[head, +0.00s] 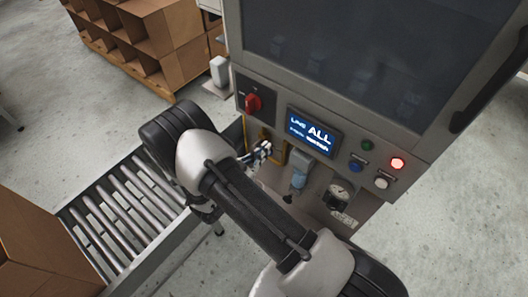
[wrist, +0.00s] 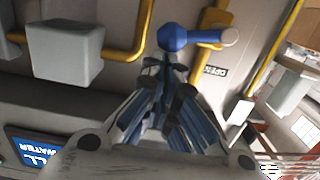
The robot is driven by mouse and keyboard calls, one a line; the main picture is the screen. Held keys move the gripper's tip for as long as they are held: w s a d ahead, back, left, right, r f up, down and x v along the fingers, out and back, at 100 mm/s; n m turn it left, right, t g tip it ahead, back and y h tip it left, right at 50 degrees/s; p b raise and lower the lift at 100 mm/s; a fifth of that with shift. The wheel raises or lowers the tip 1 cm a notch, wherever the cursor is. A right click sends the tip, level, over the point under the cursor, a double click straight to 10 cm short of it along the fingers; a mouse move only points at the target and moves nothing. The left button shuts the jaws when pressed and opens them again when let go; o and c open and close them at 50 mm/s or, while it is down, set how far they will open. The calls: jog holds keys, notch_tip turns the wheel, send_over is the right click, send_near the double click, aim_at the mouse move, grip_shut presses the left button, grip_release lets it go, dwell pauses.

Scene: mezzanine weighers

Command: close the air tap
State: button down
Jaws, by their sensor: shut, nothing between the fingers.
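The air tap (wrist: 190,40) shows in the wrist view as a blue hub with a blue lever pointing right to a pale end. It sits among yellow pipes, near a small label reading "OPEN" (wrist: 215,73), which appears upside down. My gripper (wrist: 165,68) is shut and empty, its tips just below the hub in the picture. I cannot tell whether they touch it. In the head view my gripper (head: 264,149) is at the machine's lower front panel, left of the screen. I cannot clearly make out the tap there.
A roller conveyor (head: 125,215) lies left. Grey boxes (wrist: 66,52) flank the pipes.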

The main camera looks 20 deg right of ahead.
jog(key=shift+s+d+f+m+b, duration=0.15)
jog(key=shift+s+f+m+b, duration=0.1)
jog(key=shift+f, duration=0.1)
jog(key=shift+s+d+f+m+b, duration=0.1)
jog(key=shift+d+f+m+b, duration=0.1)
jog(key=shift+f+m, duration=0.1)
dwell(0.4)
